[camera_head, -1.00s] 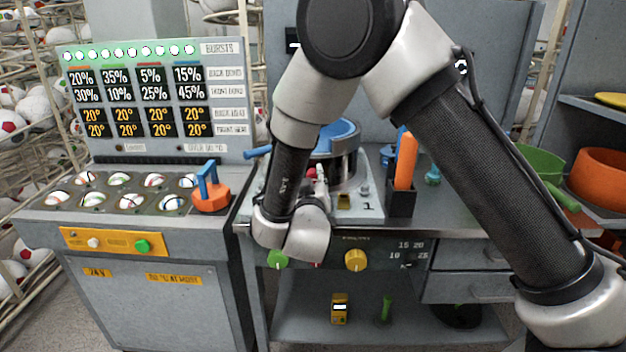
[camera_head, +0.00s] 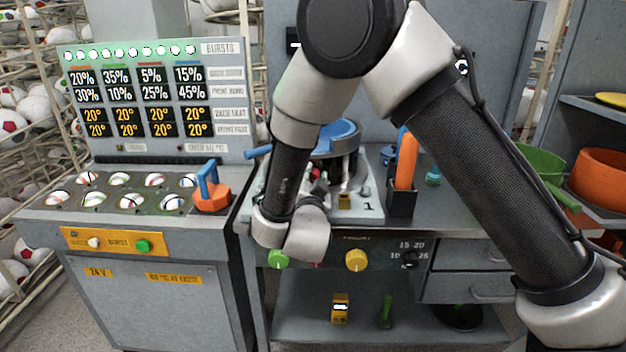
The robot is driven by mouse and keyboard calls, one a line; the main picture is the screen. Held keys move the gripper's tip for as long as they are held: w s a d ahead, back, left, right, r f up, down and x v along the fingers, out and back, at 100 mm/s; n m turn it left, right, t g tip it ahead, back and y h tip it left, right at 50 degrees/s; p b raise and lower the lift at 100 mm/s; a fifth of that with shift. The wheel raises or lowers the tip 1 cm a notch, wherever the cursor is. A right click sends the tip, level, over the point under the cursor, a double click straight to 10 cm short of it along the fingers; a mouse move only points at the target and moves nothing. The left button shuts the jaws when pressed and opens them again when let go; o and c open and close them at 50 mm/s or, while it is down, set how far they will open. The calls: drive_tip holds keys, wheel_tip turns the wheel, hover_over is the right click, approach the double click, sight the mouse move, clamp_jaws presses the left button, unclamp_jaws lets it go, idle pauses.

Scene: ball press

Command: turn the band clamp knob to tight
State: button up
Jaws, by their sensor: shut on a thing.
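The press (camera_head: 340,130) stands on the bench as a dark drum with a blue top, partly behind my arm. A small red part (camera_head: 315,173), which looks like the band clamp knob, shows at the drum's front left. My gripper (camera_head: 316,184) reaches up to it from my wrist and is mostly hidden by my own arm. It appears shut on the knob. The contact and the knob's pointer or marks are too small and covered to read.
An orange-handled tool stands in a dark holder (camera_head: 401,203) right of the press. A yellow knob (camera_head: 356,260) and a green knob (camera_head: 278,259) sit on the bench front. A console (camera_head: 130,215) with balls and an orange block stands left.

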drive_tip(key=m, duration=0.6)
drive_tip(key=shift+m, duration=0.3)
idle(0.4)
drive_tip(key=o, duration=1)
